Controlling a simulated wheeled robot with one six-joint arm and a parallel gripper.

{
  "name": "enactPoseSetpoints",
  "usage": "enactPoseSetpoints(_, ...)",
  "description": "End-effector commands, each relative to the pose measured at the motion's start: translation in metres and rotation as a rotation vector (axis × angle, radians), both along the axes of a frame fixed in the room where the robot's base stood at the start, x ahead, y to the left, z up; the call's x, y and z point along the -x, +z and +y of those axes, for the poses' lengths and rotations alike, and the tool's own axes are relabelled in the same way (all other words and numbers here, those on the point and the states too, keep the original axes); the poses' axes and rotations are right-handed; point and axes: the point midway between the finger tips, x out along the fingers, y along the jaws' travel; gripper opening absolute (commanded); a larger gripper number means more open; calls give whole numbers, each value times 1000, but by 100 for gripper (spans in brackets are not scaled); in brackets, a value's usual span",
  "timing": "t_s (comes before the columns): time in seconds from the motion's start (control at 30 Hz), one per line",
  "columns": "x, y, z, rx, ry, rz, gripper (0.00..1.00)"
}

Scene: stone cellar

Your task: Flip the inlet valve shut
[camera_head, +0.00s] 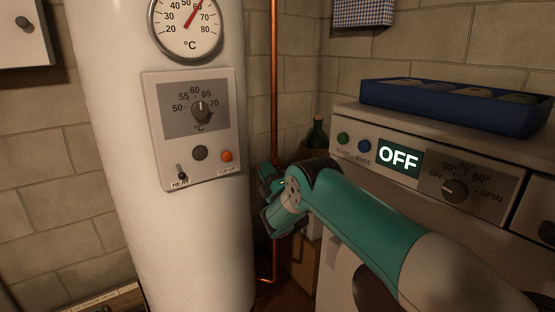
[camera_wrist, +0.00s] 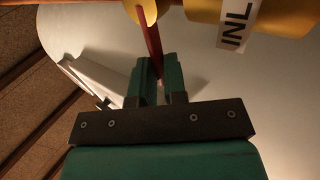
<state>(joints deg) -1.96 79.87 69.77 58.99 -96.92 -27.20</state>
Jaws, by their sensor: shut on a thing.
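The inlet valve (camera_wrist: 203,11) shows at the top of the wrist view as a brass-yellow body, partly cut off by the frame. A white label (camera_wrist: 236,30) on it reads "INL". A red lever (camera_wrist: 151,38) comes down from the valve to between the green fingers of my gripper (camera_wrist: 157,70). My gripper is shut on this lever. In the head view my gripper (camera_head: 268,190) is beside the white tank, near the copper pipe. The valve and lever cannot be made out there.
The white tank (camera_head: 90,150) carries a dial gauge (camera_head: 186,28) and a control panel (camera_head: 152,100). On the right stands a white machine (camera_head: 352,120) whose display (camera_head: 398,158) reads "OFF", with a blue crate (camera_head: 450,98) on top. A copper pipe (camera_head: 274,60) and green bottle (camera_head: 317,133) stand behind my arm.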

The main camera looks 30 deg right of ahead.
Motion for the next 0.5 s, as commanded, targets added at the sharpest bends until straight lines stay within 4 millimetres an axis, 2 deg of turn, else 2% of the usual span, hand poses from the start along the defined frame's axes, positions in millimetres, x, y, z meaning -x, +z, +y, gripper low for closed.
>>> enactPoseSetpoints(0.2,0,1,7,16,7,-7,0)
enactPoseSetpoints(0.5,0,0,7,18,7,-5,0)
